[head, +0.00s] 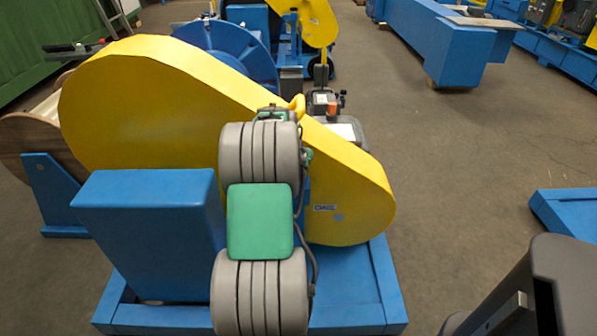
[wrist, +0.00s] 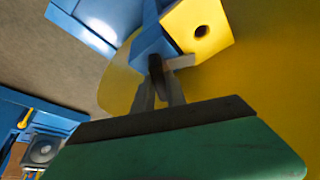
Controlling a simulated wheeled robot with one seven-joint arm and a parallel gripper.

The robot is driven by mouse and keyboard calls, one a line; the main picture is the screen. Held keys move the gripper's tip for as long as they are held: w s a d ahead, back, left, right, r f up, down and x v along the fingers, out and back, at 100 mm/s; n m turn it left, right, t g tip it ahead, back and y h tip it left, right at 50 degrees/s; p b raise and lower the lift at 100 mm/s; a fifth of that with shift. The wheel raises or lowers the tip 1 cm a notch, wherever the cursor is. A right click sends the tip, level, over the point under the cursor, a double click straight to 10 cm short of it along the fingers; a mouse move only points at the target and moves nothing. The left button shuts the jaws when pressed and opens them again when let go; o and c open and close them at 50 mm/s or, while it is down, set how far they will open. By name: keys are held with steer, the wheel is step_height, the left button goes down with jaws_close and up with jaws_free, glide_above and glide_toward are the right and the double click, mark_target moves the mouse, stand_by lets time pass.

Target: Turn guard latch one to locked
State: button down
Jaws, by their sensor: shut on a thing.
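The large yellow chain guard (head: 130,105) stands on a blue base frame in the head view. In the wrist view its yellow surface (wrist: 285,60) fills the right side. My gripper (wrist: 158,80) points at a small dark rounded latch part (wrist: 155,66), with its two pale fingers closed on it. The latch part sits beside a blue bracket (wrist: 152,40) and a yellow block with a hole (wrist: 198,28). No label shows, so I cannot read the latch number or its setting. In the head view my own arm hides the gripper and the latch.
A blue box (head: 150,230) stands left of my arm on the blue base frame (head: 385,285). A wooden spool (head: 30,140) is at the far left. Open floor (head: 460,170) lies to the right, with a blue frame (head: 570,210) at the right edge.

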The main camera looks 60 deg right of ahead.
steer(key=n+t, duration=0.1)
steer(key=n, duration=0.1)
steer(key=n+t+p, duration=0.1)
steer(key=n, duration=0.2)
steer(key=shift+s+n, duration=0.2)
steer(key=shift+n, duration=0.1)
stand_by(0.5)
steer(key=c, duration=1.4)
jaws_free()
steer(key=shift+y, duration=0.3)
steer(key=shift+o, duration=0.2)
steer(key=p+v, duration=0.1)
steer(key=v, duration=0.6)
steer(key=shift+r, duration=0.35)
steer(key=shift+a, duration=0.15)
